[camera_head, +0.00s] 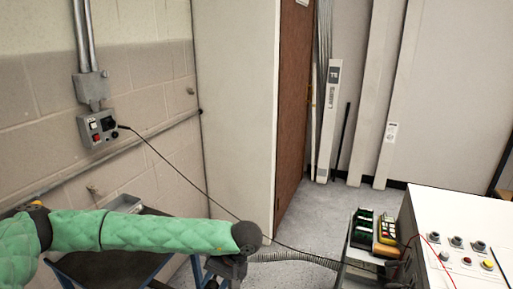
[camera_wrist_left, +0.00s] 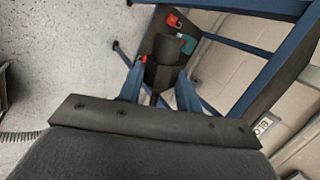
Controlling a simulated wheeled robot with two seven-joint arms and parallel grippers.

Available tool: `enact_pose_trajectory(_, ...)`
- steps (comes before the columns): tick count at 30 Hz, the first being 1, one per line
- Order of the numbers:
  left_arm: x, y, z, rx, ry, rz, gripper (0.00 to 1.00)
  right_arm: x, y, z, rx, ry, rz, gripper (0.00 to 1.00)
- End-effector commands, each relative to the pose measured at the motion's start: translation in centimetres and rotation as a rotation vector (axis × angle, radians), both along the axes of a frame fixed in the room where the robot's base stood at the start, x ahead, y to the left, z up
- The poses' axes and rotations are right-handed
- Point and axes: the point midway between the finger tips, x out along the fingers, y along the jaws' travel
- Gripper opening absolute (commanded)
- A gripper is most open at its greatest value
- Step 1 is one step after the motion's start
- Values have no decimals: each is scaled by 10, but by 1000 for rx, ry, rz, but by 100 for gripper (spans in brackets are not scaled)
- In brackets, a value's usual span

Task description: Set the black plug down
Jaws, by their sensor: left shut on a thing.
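The black plug (camera_wrist_left: 165,65) is a dark, stepped cylinder, held upright in the left wrist view between the two bluish fingers of my left gripper (camera_wrist_left: 162,92). The gripper is shut on it. Floor and a blue frame show beyond it. In the head view my green-sleeved left arm comes in from the left, and its gripper (camera_head: 222,268) hangs low at the bottom middle. The plug cannot be made out there. My right gripper is not in view.
A dark-topped table with blue legs (camera_head: 185,278) stands behind my left arm. A grey wall box (camera_head: 98,128) has a black cable running to the right, towards a white cabinet (camera_head: 450,225). A yellow handheld device (camera_head: 386,235) sits beside the cabinet. Floor lies open between.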

Motion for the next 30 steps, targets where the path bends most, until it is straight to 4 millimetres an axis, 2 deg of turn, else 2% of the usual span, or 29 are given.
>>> enact_pose_trajectory(2, -5, 7, -4, 1, -2, -64, 5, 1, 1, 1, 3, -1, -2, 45)
enact_pose_trajectory(12, 4, 65, -6, 0, 0, 38, 5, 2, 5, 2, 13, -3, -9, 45)
enact_pose_trajectory(18, 6, 89, -6, 0, 0, 75, 5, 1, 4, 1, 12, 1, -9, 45)
enact_pose_trajectory(23, 6, 86, -6, 0, 0, 71, 5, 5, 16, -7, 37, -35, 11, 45)
enact_pose_trajectory(30, 6, 86, 8, 0, -1, 72, 5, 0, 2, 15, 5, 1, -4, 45)
